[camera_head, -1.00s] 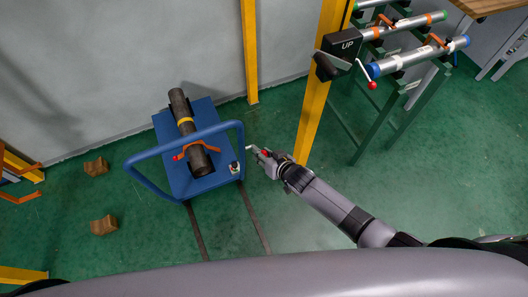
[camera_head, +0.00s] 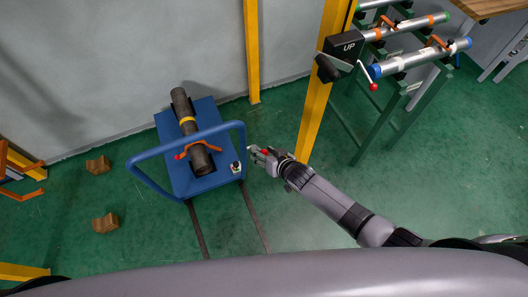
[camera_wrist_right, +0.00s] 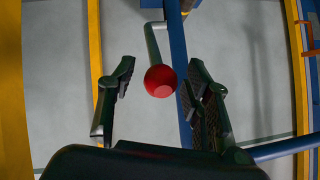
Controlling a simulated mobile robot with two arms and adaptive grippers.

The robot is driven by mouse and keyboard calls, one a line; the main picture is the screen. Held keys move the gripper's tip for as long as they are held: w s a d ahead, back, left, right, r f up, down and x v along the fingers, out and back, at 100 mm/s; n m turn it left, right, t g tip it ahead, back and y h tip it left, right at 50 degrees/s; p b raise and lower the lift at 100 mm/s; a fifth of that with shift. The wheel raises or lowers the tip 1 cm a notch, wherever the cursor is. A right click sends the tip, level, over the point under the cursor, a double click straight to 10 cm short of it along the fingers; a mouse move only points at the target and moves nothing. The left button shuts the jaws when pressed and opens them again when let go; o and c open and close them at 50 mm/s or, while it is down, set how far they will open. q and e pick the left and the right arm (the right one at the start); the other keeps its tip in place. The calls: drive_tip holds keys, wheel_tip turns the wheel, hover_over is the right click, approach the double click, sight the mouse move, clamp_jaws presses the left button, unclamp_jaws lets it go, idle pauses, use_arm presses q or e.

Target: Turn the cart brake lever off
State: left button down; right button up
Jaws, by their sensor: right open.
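The blue cart (camera_head: 203,183) stands on the green floor at centre left, with a blue tube handle and a dark pipe (camera_head: 183,109) on it. The brake lever is at the cart's right side. In the right wrist view it shows as a thin grey rod (camera_wrist_right: 154,46) ending in a red ball knob (camera_wrist_right: 160,81). My right gripper (camera_head: 259,153) is beside the cart's right edge. In its wrist view the gripper (camera_wrist_right: 161,66) is open, with the red knob between its two fingers and gaps visible on both sides. My left gripper is not in view.
A yellow post (camera_head: 319,105) stands close behind my right gripper. A green rack (camera_head: 395,112) with metal pipes and a red-knobbed crank is at upper right. Two brown wooden blocks (camera_head: 98,166) lie on the floor at left. Floor in front of the cart is clear.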

drive_tip(key=v, duration=1.2)
idle(0.3)
